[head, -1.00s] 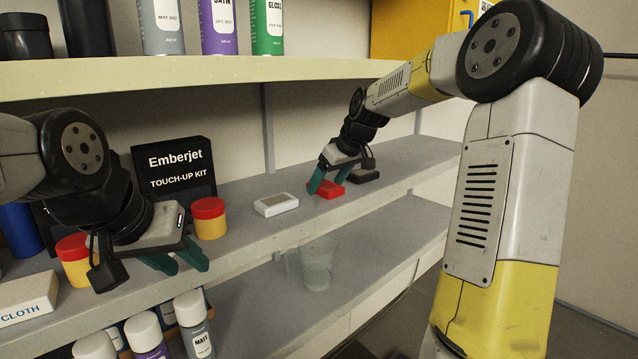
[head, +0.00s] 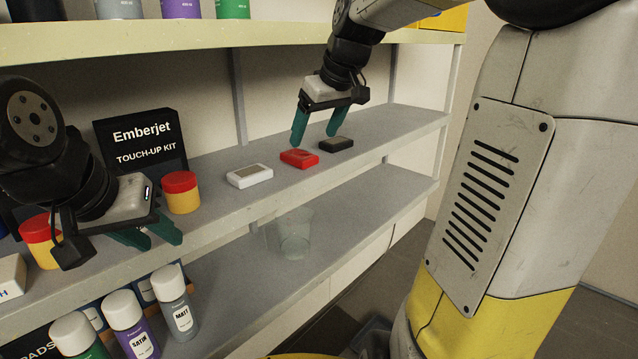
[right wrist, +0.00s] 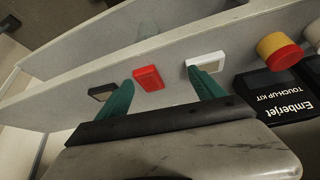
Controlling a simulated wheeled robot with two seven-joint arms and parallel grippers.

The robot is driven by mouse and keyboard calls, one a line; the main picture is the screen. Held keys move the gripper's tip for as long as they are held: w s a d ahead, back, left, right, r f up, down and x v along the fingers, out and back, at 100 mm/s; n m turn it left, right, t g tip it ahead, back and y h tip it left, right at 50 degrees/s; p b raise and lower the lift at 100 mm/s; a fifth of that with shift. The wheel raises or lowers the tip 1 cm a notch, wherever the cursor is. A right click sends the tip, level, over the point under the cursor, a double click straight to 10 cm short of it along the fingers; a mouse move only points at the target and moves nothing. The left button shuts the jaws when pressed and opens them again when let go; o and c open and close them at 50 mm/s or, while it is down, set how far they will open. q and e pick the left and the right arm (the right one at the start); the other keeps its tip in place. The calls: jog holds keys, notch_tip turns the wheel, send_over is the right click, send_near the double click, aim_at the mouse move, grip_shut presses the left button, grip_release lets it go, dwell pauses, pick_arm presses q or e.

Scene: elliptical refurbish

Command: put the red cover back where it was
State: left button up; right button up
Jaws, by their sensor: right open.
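The red cover (head: 299,158) lies flat on the middle shelf, between a white box-like piece (head: 250,176) and a black one (head: 336,144). My right gripper (head: 314,138) is open and empty above and just behind the red cover, apart from it. In the right wrist view the red cover (right wrist: 148,78) shows between the two spread teal fingers (right wrist: 160,76), with the white piece (right wrist: 206,63) and the black piece (right wrist: 102,91) partly behind the fingers. My left gripper (head: 158,240) hangs open and empty in front of the shelf at the left.
Red-lidded yellow jars (head: 181,194) and a black Emberjet touch-up kit box (head: 142,142) stand left on the same shelf. A clear beaker (head: 295,236) and spray cans (head: 176,305) stand on the shelf below. The middle shelf's right end is clear.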

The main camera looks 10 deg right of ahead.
jog(key=s+f+m, duration=0.2)
jog(key=s+f, duration=0.2)
jog(key=s, duration=0.6)
jog(key=s+f+m+t, duration=0.1)
jog(key=s+f, duration=0.3)
jog(key=s, duration=0.6)
jog(key=shift+s+a+m, duration=0.2)
jog(key=shift+m, duration=0.6)
jog(key=shift+r, duration=0.1)
